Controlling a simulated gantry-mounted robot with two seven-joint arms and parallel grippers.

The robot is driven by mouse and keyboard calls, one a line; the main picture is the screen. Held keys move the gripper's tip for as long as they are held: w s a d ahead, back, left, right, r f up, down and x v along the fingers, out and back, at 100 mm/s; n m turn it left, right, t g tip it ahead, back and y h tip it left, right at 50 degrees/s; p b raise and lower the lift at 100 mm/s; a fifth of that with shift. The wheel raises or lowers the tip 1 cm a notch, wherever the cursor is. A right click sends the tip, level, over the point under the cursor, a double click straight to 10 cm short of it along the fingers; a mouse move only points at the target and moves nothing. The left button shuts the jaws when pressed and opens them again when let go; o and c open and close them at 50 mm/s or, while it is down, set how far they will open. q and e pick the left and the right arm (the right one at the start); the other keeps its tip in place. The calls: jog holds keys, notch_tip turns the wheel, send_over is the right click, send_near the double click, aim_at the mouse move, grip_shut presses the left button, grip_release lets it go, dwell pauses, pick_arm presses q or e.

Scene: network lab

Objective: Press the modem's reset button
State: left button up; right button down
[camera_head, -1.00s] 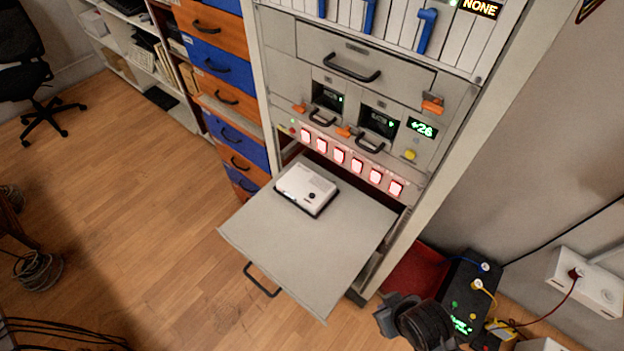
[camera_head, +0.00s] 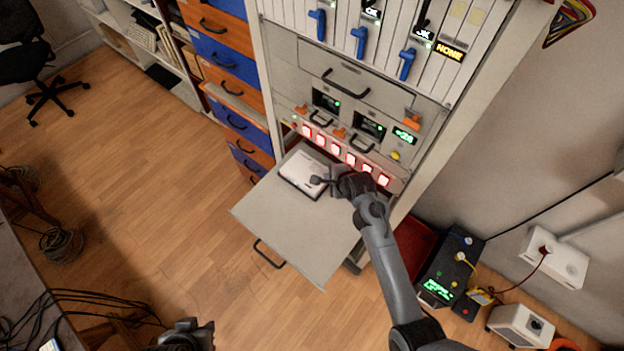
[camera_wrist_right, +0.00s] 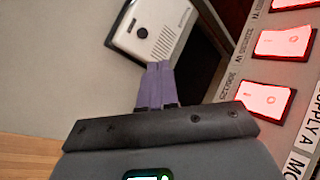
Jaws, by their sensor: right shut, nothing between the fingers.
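The modem, a white box with a dark edge (camera_head: 300,168), lies on the pulled-out grey shelf (camera_head: 290,228) of the rack. In the right wrist view the modem (camera_wrist_right: 165,18) shows a dark round button (camera_wrist_right: 141,33) and a small grille on its top. My right gripper (camera_head: 318,181) is shut and empty at the modem's right end. In the right wrist view its fingertips (camera_wrist_right: 159,68) appear just below the modem's near edge; I cannot tell whether they touch it. Part of my left arm's end (camera_head: 185,335) shows at the bottom edge, with its jaws unclear.
A row of red lit switches (camera_head: 335,149) runs just above the shelf, close to my right gripper. Orange and blue drawers (camera_head: 222,52) stand left of the rack. A black box with cables (camera_head: 450,270) and a wall socket (camera_head: 553,258) are at the lower right.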

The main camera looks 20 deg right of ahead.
jog(key=w+a+r+m, duration=0.1)
jog(key=w+a+m, duration=0.2)
jog(key=w, duration=0.3)
jog(key=shift+a+m+t+y, duration=0.3)
jog(key=shift+m+t+y, duration=0.1)
jog(key=shift+m, duration=0.3)
notch_tip(320, 180, down, 7)
jog(key=b, duration=0.8)
jog(key=shift+s+r, duration=0.1)
jog(key=shift+r, duration=0.05)
jog(key=shift+f+b, duration=0.3)
jog(key=shift+f, duration=0.65)
jog(key=shift+f, duration=0.85)
dwell(1.4)
jog(key=shift+r, duration=0.1)
jog(key=shift+r+p, duration=0.75)
jog(key=shift+p, duration=0.25)
